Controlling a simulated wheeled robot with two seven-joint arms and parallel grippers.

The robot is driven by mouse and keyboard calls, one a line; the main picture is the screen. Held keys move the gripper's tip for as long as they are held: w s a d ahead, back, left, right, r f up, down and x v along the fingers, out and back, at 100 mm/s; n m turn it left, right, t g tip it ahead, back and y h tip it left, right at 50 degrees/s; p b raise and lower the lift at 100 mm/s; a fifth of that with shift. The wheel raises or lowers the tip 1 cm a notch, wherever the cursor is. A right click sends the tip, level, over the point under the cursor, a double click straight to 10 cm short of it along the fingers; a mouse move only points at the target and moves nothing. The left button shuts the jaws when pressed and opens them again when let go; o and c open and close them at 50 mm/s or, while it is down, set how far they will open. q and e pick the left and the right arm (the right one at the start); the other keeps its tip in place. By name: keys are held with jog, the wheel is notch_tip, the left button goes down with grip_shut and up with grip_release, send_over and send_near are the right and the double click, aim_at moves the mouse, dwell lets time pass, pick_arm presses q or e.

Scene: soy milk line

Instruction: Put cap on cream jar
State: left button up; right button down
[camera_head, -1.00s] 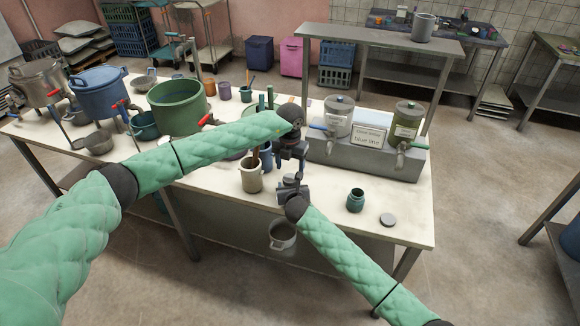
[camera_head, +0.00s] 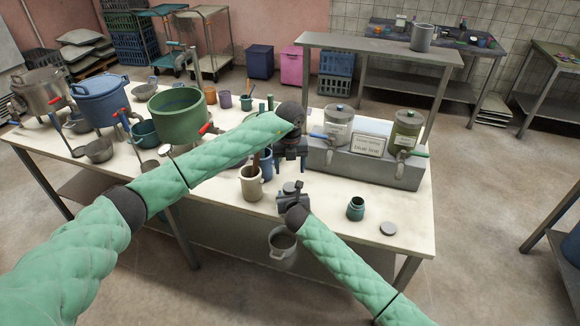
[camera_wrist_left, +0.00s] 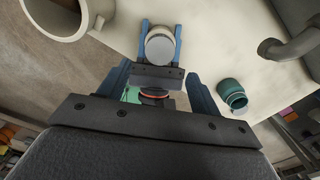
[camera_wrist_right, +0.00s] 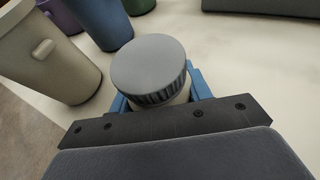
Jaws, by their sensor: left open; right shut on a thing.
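The cream jar (camera_wrist_right: 178,98) is held between the blue fingers of my right gripper (camera_wrist_right: 160,97), which is shut on it. A grey ribbed cap (camera_wrist_right: 150,66) sits on top of the jar; I cannot tell whether it is fully seated. In the left wrist view the capped jar (camera_wrist_left: 160,44) also shows, gripped by the right fingers. My left gripper (camera_head: 290,157) is open and empty. It is above and behind the right gripper in the head view, apart from the jar.
A teal jar (camera_head: 355,209) stands uncapped on the white table (camera_head: 325,233), with a grey disc-shaped cap (camera_head: 388,228) beside it. A cream mug (camera_head: 251,184) and a blue cup (camera_head: 267,165) stand close left of my grippers. The dispenser stand (camera_head: 372,165) stands behind right.

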aim_at(290, 186)
pick_arm(q)
jog(key=shift+f, duration=0.15)
jog(key=shift+f, duration=3.9)
jog(key=c, duration=1)
jog(key=m, duration=0.2)
jog(key=shift+r+m, duration=0.1)
jog(key=shift+m, duration=0.3)
jog(key=m, duration=0.3)
jog(key=shift+m, duration=0.4)
